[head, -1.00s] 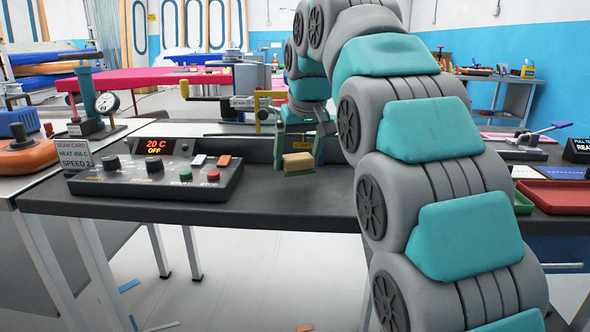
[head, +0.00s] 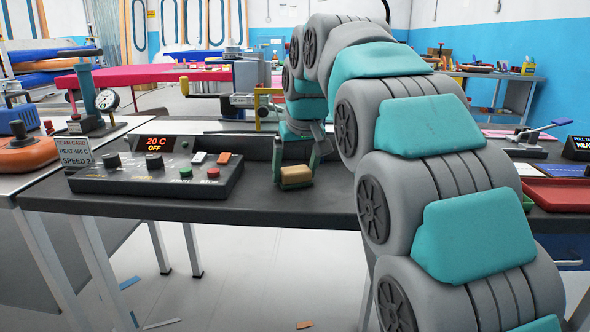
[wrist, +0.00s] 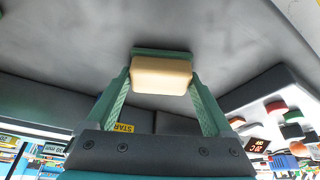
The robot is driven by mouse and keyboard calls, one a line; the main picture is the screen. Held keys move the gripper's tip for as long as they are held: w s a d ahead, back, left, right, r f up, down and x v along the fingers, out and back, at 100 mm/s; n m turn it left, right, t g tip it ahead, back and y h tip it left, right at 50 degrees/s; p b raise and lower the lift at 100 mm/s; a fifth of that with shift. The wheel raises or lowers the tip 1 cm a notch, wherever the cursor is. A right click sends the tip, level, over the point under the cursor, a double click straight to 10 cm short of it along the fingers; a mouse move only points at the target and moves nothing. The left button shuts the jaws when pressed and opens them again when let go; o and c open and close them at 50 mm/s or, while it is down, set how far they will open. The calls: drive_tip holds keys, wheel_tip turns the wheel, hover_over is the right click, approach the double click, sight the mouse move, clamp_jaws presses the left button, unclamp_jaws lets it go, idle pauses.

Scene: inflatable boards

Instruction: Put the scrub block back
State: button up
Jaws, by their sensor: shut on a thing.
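The scrub block (head: 296,177) is a small tan block with a green layer. My gripper (head: 295,171) is shut on it and holds it low over the dark bench top, right of the control box. In the wrist view the block (wrist: 161,75) sits between the two green fingers of my gripper (wrist: 161,82), with its tan face showing. The grey bench surface lies close beyond it. I cannot tell whether the block touches the bench. A yellow START label shows behind the fingers in the wrist view.
The control box (head: 160,176) with knobs, buttons and a "20 C OFF" display stands close left of my gripper. A red tray (head: 560,194) lies far right. The dark bench (head: 262,207) is clear in front of the block.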

drive_tip(key=o, duration=1.3)
drive_tip(key=shift+f, duration=0.1)
drive_tip(key=shift+c, duration=0.2)
drive_tip(key=p+v, duration=0.1)
drive_tip(key=v, duration=1.1)
drive_tip(key=shift+r, duration=0.25)
